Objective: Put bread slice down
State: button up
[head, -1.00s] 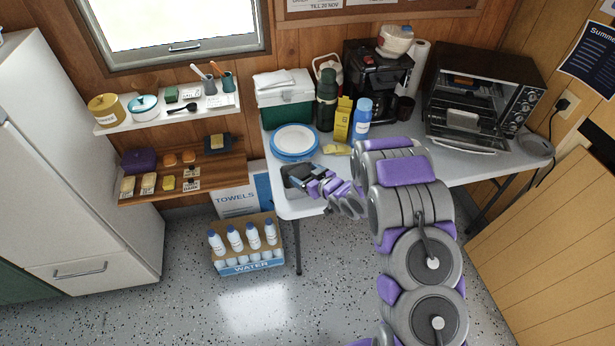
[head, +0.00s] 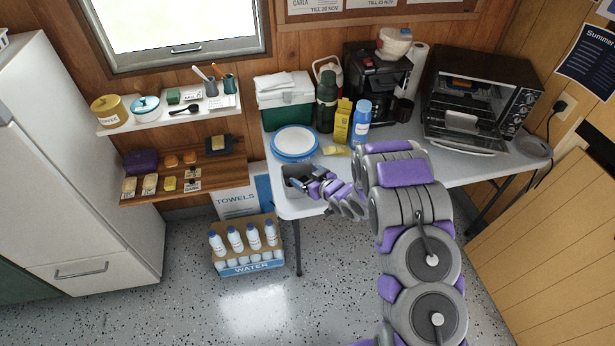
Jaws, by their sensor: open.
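My gripper (head: 296,183) is open at the front left corner of the white table, over a small grey bin (head: 293,193). I see nothing held between its fingers, though they are small and dark here. I cannot identify a bread slice with certainty. A small yellowish piece (head: 218,143) lies on a dark square board at the right of the wooden shelf, away from my gripper. Several small tan and yellow pieces (head: 150,184) sit along that shelf's front.
A blue-rimmed plate stack (head: 295,158) stands just behind the bin. A green flask (head: 326,115), yellow carton (head: 342,122) and blue bottle (head: 361,122) stand further right. An open toaster oven (head: 483,85) is at the right. A water crate (head: 248,265) is on the floor.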

jog(key=shift+s+d+f+g, duration=0.15)
jog(key=shift+s+f, duration=0.2)
jog(key=shift+f, duration=0.3)
jog(key=shift+s+f+g, duration=0.15)
jog(key=shift+s+f, duration=0.2)
jog(key=shift+f, duration=0.25)
jog(key=shift+r, duration=0.25)
jog(key=w+r+p+v, duration=0.1)
jog(key=p+v, duration=0.1)
jog(key=v, duration=0.9)
jog(key=shift+s+d+r, duration=0.15)
jog(key=shift+s+r, duration=0.05)
jog(key=shift+r, duration=0.25)
